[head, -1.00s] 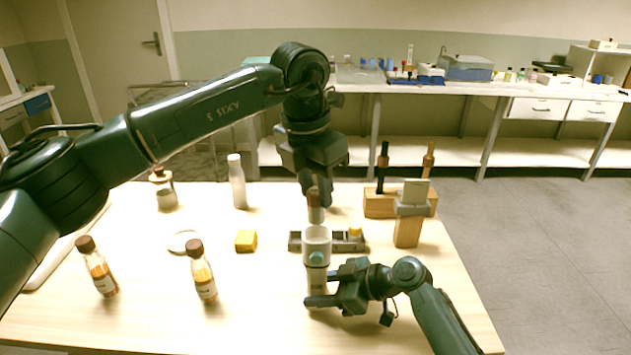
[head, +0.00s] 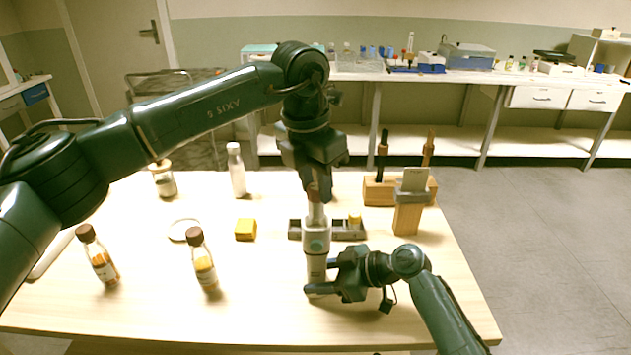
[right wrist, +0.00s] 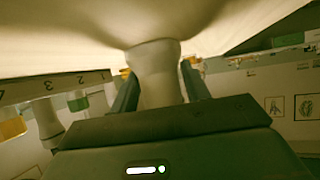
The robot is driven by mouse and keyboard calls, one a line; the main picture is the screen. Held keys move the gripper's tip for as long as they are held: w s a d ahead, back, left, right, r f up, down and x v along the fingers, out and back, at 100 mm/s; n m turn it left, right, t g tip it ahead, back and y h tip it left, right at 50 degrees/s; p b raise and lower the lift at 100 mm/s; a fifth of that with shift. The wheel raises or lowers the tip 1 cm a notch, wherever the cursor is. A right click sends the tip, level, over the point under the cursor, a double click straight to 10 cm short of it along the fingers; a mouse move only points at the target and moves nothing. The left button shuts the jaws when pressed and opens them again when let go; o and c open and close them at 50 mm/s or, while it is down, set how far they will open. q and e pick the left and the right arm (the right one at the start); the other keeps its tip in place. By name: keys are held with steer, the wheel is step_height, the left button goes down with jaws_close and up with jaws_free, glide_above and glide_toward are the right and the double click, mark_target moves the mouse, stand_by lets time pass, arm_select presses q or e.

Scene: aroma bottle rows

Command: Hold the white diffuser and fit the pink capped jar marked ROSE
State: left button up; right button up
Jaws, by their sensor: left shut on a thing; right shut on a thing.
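The white diffuser (head: 317,262) stands upright near the front middle of the table, with a small teal round spot on its upper part. My right gripper (head: 316,289) is shut on its lower body from the right. In the right wrist view the pale diffuser body (right wrist: 158,75) is between the two fingers. My left gripper (head: 318,190) points down above the diffuser, shut on a small jar (head: 316,211) with a reddish cap mostly hidden by the fingers. The jar is upright at the diffuser's top opening; how deep it sits cannot be told.
A grey tray (head: 348,231) with a yellow-capped item is just behind the diffuser. Brown-capped bottles (head: 203,262) and a yellow block (head: 246,230) are to the left. A wooden stand (head: 408,218) and rack (head: 374,192) are back right.

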arm_select(q)
steer(key=shift+f, duration=0.2)
steer(key=shift+f, duration=1.7)
steer(key=o, duration=1)
steer(key=shift+r, duration=0.1)
steer(key=shift+r, duration=3.4)
arm_select(e)
steer(key=o, duration=0.8)
